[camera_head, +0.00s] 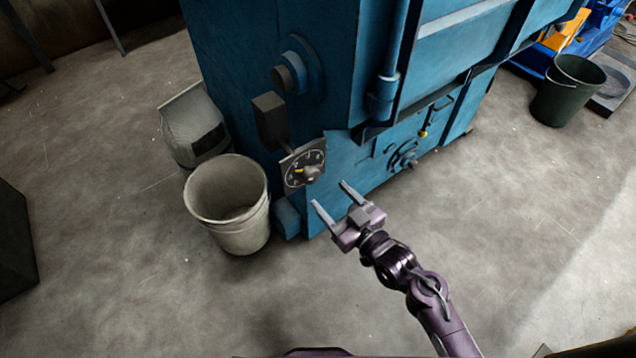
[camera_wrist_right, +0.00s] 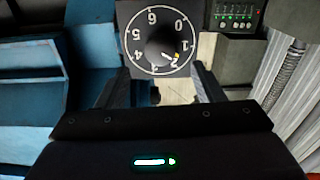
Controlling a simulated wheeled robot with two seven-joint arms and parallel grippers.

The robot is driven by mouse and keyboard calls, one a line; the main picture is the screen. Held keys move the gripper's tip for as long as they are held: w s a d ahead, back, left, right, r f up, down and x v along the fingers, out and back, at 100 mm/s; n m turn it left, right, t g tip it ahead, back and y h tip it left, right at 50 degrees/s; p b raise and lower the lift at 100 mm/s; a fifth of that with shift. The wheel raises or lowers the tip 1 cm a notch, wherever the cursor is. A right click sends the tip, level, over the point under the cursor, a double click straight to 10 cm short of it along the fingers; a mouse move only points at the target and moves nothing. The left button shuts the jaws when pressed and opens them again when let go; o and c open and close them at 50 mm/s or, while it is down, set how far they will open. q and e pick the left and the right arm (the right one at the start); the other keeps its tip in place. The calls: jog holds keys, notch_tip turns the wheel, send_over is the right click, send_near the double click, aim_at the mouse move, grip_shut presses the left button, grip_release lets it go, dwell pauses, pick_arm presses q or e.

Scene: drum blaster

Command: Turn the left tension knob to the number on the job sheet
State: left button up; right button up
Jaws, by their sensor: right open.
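The left tension knob sits at the centre of a dark square dial plate (camera_head: 302,168) with white numbers, on the lower left corner of the blue machine (camera_head: 340,185). A small yellow mark shows on the knob in the head view. In the right wrist view the dial plate (camera_wrist_right: 137,35) appears upside down, and the yellow mark points near the 2. My right gripper (camera_head: 331,195) is open and empty, its two fingers in front of and below the dial, apart from it. The wrist view shows the dial beyond the fingertips. The job sheet and left gripper are not visible.
A pale bucket (camera_head: 228,205) stands left of the dial, with a grey bag-like object (camera_head: 194,125) behind it. A dark box (camera_head: 270,117) juts out above the dial. A handwheel (camera_head: 404,156) sits to the right. A dark bucket (camera_head: 568,92) stands far right. The front floor is clear.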

aim_at(314, 178)
jog(key=x, duration=0.6)
jog(key=shift+w+a, duration=0.25)
jog(key=shift+w, duration=0.05)
jog(key=shift+f, duration=0.1)
jog(key=c, duration=1)
jog(key=shift+o, duration=0.2)
jog(key=shift+m, duration=0.3)
